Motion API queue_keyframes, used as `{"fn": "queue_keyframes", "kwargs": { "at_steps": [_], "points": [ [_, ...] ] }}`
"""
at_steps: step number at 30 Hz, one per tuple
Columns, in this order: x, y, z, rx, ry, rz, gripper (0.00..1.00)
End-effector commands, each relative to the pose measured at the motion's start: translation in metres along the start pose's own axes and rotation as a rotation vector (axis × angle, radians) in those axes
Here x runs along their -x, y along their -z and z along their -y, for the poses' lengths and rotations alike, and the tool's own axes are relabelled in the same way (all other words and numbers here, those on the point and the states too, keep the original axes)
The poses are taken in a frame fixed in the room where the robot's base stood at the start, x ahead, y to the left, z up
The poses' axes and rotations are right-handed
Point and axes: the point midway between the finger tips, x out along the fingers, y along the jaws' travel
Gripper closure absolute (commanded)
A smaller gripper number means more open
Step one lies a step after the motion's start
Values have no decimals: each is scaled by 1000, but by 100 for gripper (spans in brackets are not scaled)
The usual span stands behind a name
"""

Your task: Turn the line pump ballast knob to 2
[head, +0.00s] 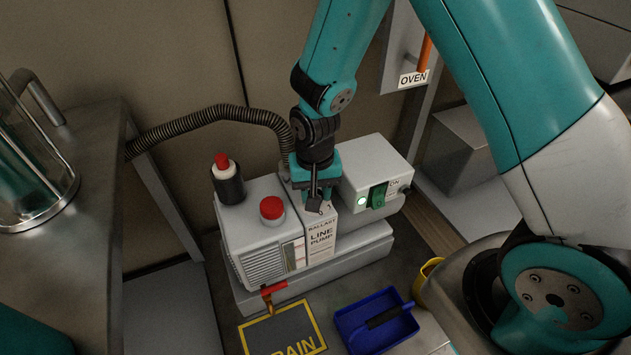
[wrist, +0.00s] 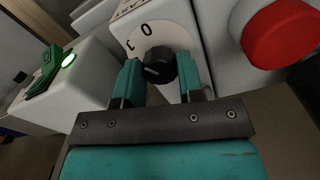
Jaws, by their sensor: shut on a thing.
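The line pump (head: 265,235) is a pale grey unit labelled BALLAST and LINE PUMP. Its black ballast knob (wrist: 158,66) sits on a white dial face (wrist: 172,34) with a 0 and another mark beside it. A pale pointer line shows on the knob, but I cannot tell which number it points to. My gripper (wrist: 150,82) is shut on the knob, with one teal finger on each side. In the head view my gripper (head: 317,193) reaches down to the top of the pump, and the knob is partly hidden there.
A red cap (head: 271,208) and a black bottle-like part (head: 227,182) stand left of the knob. A switch box with a green rocker (head: 377,195) and lit lamp is to the right. A ribbed hose (head: 205,117) passes behind.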

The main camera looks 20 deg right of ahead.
Motion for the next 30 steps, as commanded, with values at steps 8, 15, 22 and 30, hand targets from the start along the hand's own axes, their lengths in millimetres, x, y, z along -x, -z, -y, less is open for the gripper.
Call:
{"fn": "queue_keyframes", "kwargs": {
  "at_steps": [8,15,22,30],
  "points": [
    [4,0,0,262,-1,2,88],
    [4,0,0,489,-1,0,88],
    [3,0,0,702,-1,1,88],
    [2,0,0,905,-1,-1,88]
  ]
}}
